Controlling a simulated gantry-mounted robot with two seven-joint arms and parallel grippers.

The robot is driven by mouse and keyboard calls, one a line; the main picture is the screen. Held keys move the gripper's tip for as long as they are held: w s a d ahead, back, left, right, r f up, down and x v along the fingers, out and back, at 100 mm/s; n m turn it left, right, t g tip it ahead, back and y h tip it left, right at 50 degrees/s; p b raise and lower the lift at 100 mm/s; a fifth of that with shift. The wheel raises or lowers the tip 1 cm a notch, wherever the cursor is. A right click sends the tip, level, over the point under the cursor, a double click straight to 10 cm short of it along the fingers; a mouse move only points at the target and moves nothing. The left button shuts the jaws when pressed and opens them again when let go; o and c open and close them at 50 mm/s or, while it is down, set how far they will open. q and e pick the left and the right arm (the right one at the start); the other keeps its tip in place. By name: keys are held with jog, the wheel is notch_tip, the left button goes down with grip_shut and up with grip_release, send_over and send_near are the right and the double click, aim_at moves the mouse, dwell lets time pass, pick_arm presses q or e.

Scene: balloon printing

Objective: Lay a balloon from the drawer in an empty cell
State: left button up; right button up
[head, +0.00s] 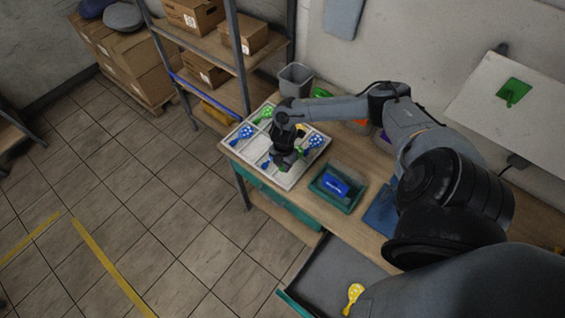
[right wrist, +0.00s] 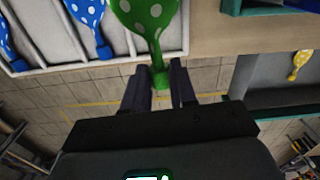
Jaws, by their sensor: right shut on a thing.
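My right gripper (head: 284,164) is over the front part of the white divided tray (head: 254,154). In the right wrist view, the gripper (right wrist: 163,82) is shut on the neck of a green balloon with pale dots (right wrist: 150,22). The balloon's body extends over a tray cell; whether it touches the cell floor I cannot tell. Other cells hold a green balloon (head: 264,114) and blue dotted balloons (head: 244,134), (head: 313,141). A blue balloon (right wrist: 91,14) lies beside the held one. The open grey drawer (head: 318,268) holds a yellow dotted balloon (head: 353,295). My left gripper is not in view.
A teal bin (head: 323,192) with a blue item (head: 336,186) stands right of the tray on the wooden table. A grey bin (head: 296,80) stands behind the tray. Shelves with cardboard boxes (head: 194,15) are at back left. The tiled floor is open at left.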

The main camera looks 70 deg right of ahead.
notch_tip(320, 180, down, 6)
jog(key=b, duration=0.5)
jog(key=shift+r, duration=0.1)
jog(key=shift+f+b, duration=0.8)
jog(key=shift+f, duration=0.2)
jog(key=o, duration=0.9)
jog(key=shift+r, duration=0.1)
